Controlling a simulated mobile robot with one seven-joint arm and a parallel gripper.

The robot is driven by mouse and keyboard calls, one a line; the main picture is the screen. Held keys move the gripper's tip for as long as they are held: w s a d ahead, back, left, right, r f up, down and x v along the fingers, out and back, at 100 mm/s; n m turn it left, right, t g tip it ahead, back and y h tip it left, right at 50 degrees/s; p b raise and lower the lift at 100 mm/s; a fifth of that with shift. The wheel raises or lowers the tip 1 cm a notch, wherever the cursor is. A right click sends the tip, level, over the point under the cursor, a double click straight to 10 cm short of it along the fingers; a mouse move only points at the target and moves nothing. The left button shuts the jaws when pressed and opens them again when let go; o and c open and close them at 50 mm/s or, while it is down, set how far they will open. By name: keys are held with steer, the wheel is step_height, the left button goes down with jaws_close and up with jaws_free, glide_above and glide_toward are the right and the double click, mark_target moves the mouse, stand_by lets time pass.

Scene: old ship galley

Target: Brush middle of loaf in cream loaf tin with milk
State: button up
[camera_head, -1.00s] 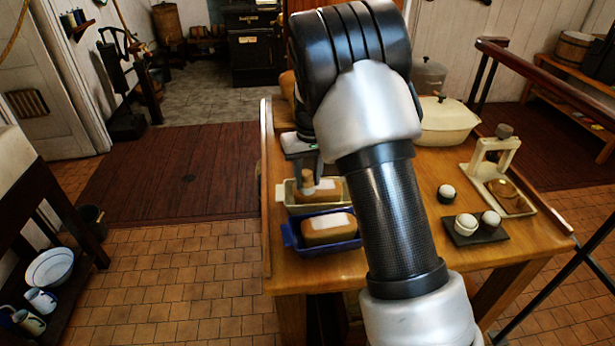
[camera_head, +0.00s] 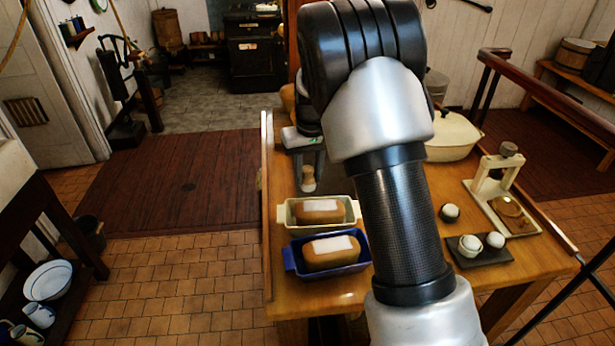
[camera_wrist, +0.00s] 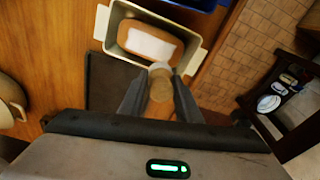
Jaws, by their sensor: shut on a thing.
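My gripper (camera_head: 309,168) is shut on a small brush (camera_head: 308,180) with a pale round end. In the wrist view the brush (camera_wrist: 160,86) is between the two fingers, just beside the near long side of the cream loaf tin (camera_wrist: 113,38). In the head view the cream loaf tin (camera_head: 285,214) is on the table, on the near side of the brush. The loaf (camera_head: 335,216) in it is brown, with a white rectangular patch over the middle of its top. The brush is apart from the loaf. I cannot tell which vessel holds milk.
A blue loaf tin (camera_head: 291,263) with another white-patched loaf (camera_head: 322,262) stands in front of the cream one. A dark mat (camera_wrist: 108,85) lies beside the cream tin. At right are a dark tray (camera_head: 484,256) with round pieces, a cream stand (camera_head: 492,186) and a cream pot (camera_head: 453,140).

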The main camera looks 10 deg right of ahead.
mark_target(308, 168)
steer(key=shift+r+p, duration=0.8)
steer(key=shift+r, duration=0.8)
steer(key=shift+f, duration=0.1)
